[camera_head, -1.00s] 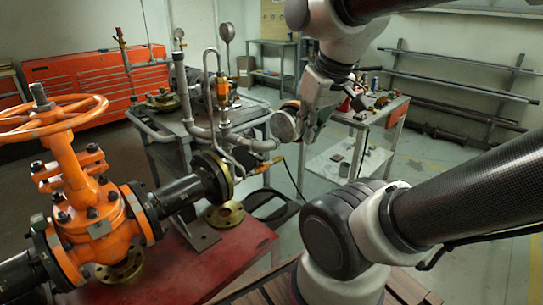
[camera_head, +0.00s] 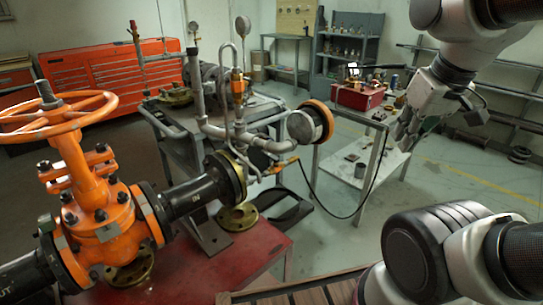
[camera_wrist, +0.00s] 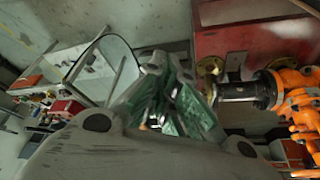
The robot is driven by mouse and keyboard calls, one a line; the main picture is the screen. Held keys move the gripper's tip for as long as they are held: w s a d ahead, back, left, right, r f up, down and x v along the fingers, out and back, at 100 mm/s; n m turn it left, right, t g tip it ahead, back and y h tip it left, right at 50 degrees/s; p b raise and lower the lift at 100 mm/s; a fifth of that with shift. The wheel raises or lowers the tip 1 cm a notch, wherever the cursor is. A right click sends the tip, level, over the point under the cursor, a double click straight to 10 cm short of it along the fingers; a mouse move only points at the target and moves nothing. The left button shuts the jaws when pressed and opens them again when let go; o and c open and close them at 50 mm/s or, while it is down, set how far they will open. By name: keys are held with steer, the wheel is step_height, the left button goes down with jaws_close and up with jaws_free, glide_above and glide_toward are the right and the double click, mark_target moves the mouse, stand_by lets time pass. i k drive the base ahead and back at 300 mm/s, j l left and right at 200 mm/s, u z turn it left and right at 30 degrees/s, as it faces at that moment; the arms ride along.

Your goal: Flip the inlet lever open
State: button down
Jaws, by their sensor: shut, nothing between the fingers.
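The orange gate valve (camera_head: 105,215) with its round handwheel (camera_head: 55,115) stands at the left, joined to a black flanged pipe (camera_head: 195,190). On the grey piping behind it, a small orange fitting (camera_head: 238,85) sits upright, and a yellow-orange piece (camera_head: 280,166) lies lower down beside a black cable. I cannot tell for certain which part is the inlet lever. My gripper (camera_head: 404,135) is shut and empty, to the right of the piping and apart from it. In the wrist view my gripper's fingers (camera_wrist: 172,102) are together, with the orange valve (camera_wrist: 298,100) at the right edge.
A round gauge (camera_head: 308,124) with an orange rim stands at the pipe's end. A side table (camera_head: 362,165) carries a red toolbox (camera_head: 358,96) behind my gripper. The red bench (camera_head: 225,270) is in front. Free floor (camera_head: 450,185) lies to the right.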

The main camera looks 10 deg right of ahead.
mark_target(276, 160)
steer(key=i+l+u, duration=0.15)
steer(key=l, duration=0.15)
steer(key=i+l+u, duration=0.15)
steer(key=l, duration=0.15)
steer(key=i+l+u, duration=0.15)
steer(key=l, duration=0.15)
steer(key=i+l+u, duration=0.2)
steer(key=l, duration=0.15)
steer(key=k, duration=0.1)
